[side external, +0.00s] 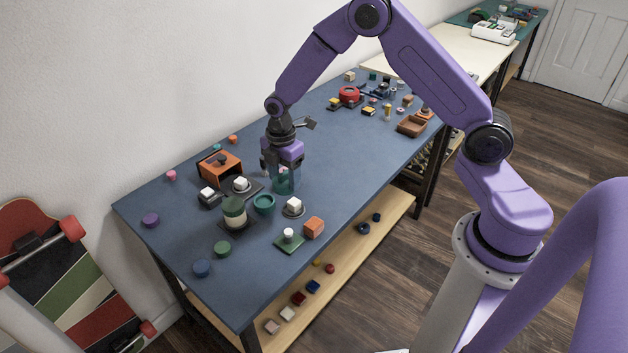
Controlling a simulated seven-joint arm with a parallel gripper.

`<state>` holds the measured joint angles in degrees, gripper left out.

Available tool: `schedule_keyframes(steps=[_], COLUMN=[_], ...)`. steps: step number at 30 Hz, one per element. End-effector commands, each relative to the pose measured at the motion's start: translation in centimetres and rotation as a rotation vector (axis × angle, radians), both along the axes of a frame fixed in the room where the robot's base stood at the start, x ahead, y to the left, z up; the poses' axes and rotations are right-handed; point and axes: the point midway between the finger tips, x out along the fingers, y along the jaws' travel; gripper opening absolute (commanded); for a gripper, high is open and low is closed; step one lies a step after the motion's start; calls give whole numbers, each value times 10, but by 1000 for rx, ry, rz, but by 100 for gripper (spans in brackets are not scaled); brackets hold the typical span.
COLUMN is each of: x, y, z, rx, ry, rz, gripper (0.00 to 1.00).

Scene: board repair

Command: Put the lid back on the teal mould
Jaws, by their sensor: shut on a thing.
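My gripper (283,168) points down over the middle-left part of the blue table. Its fingers are shut around a small pale pinkish piece, which may be the lid's knob; the fingers hide most of it. A teal, glassy-looking cylinder (284,184), likely the teal mould, stands directly under the gripper. I cannot tell whether the held piece touches it or is seated on it. An open teal round dish (264,204) sits just in front and to the left, apart from the gripper.
Close by stand an orange box (219,166), a dark green-and-cream jar (235,213), a white cube on a grey disc (293,206), a green plate with a white knob (289,241) and an orange block (314,227).

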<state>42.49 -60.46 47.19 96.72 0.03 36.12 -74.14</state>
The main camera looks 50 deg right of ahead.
Motion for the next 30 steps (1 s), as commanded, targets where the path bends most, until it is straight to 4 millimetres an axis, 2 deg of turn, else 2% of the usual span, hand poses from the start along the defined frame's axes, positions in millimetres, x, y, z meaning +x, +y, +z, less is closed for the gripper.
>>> schedule_keyframes(steps=[1,6,12,20,30], x=[13,46,68,73,72], y=[3,10,14,15,14], z=[-3,-7,-9,-16,-43], rx=[0,0,1,0,0], ry=[-1,-1,-1,0,0], rz=[2,9,13,14,14], gripper=[32,32,32,32,32])
